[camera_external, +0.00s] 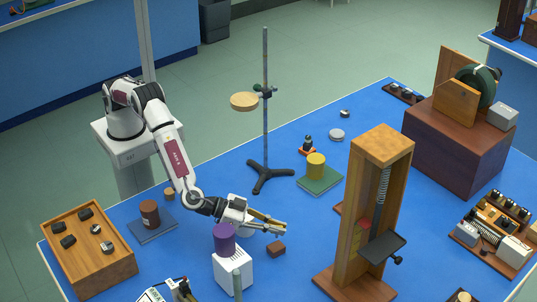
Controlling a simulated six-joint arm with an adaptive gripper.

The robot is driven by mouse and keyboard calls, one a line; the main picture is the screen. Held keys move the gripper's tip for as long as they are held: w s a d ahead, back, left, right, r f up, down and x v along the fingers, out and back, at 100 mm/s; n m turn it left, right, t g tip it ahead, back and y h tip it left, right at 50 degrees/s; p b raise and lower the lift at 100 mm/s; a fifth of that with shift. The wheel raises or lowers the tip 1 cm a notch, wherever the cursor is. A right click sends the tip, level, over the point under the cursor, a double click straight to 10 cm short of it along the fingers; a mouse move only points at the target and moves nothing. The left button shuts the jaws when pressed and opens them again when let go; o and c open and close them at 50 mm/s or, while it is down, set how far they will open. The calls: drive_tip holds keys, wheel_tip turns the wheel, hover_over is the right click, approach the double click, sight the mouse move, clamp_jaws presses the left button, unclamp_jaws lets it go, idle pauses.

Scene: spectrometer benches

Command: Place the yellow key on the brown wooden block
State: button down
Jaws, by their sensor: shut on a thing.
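My gripper (282,228) reaches to the right, low over the middle of the blue table. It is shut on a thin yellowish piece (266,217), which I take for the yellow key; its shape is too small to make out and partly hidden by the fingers. A small reddish-brown block (276,249) lies on the table just below the fingertips in the picture, apart from them. A much larger brown wooden block (460,145) stands at the back right, with a device on top.
A white box with a purple cylinder (224,238) stands close below my gripper. A tall wooden frame (370,215) rises to its right, and a stand with a tripod foot (268,175) behind it. A wooden tray (90,265) is at left.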

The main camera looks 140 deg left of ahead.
sight(276, 233)
drive_tip(key=shift+f, duration=1.85)
drive_tip(key=shift+f, duration=0.2)
drive_tip(key=c, duration=2.2)
unclamp_jaws()
drive_tip(key=shift+o, duration=0.2)
drive_tip(key=shift+r, duration=0.15)
drive_tip(key=shift+s+d+r, duration=0.25)
drive_tip(key=shift+s+d, duration=0.15)
drive_tip(key=shift+d, duration=0.05)
drive_tip(key=v, duration=1)
drive_tip(key=shift+s+d, duration=0.25)
drive_tip(key=shift+r, duration=0.1)
